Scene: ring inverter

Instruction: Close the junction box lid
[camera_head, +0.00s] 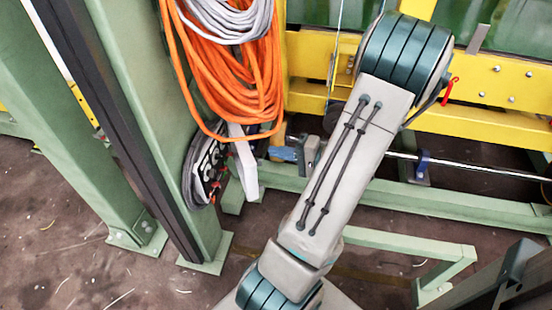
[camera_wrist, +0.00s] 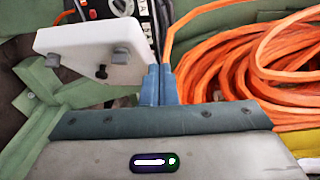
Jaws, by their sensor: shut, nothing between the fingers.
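The junction box (camera_head: 205,170) is on the green post, with dark and white parts and some red showing inside. Its white lid (camera_head: 243,165) stands open, swung out to the right. In the wrist view the lid (camera_wrist: 85,42) is a white panel with grey fasteners, and part of the box interior (camera_wrist: 110,8) shows behind it. My gripper (camera_head: 277,154) is just right of the lid, partly hidden by my arm. In the wrist view its blue fingers (camera_wrist: 160,72) are shut and empty, beside the lid's right edge. I cannot tell whether they touch it.
Coiled orange cable (camera_head: 235,80) hangs above the box, and in the wrist view it (camera_wrist: 255,60) lies close right of my fingers. A grey cable coil (camera_head: 225,20) hangs above it. A yellow beam (camera_head: 480,85) and a green rail (camera_head: 440,215) stand to the right.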

